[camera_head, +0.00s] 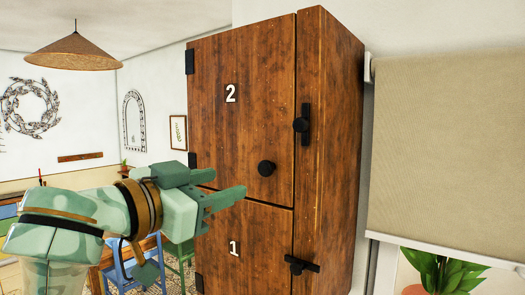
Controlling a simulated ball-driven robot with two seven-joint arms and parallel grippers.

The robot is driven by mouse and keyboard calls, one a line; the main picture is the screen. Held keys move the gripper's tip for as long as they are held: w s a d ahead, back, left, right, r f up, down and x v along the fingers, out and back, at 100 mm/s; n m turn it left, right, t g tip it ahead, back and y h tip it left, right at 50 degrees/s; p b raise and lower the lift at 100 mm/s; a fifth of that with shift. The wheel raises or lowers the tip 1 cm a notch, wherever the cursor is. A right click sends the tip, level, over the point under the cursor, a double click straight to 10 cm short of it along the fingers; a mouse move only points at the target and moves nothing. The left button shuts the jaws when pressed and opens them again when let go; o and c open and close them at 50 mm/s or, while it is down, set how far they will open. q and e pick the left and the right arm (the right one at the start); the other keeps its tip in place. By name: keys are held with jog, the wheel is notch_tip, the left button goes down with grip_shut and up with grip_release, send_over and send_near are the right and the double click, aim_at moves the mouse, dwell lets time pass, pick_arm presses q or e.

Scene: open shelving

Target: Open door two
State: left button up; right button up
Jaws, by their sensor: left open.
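Door two (238,125) is the upper wooden door of a tall brown cabinet, marked with a white 2 (231,93). It looks shut, with black hinges on its left edge. A round black knob (266,168) sits near its lower right. A black latch (302,125) on the frame at its right edge stands upright. My left gripper (240,196) is open and empty in front of the door's lower part, left of and below the knob. I cannot tell its distance from the door surface. My right gripper is not in view.
Door one (252,247) is below, with a black latch (299,265) lying roughly level across its right edge. A blue chair (120,268) and a green chair (180,256) stand at lower left. A window blind (447,145) and a plant (443,269) are at right.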

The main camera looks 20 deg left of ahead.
aim_at(262, 172)
pick_arm(q)
jog(key=p+x, duration=0.3)
jog(key=x, duration=0.8)
jog(key=shift+w+p, duration=0.3)
jog(key=shift+p, duration=0.05)
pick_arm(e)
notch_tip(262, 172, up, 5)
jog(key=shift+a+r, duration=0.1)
pick_arm(q)
grip_shut()
jog(key=shift+f, duration=0.1)
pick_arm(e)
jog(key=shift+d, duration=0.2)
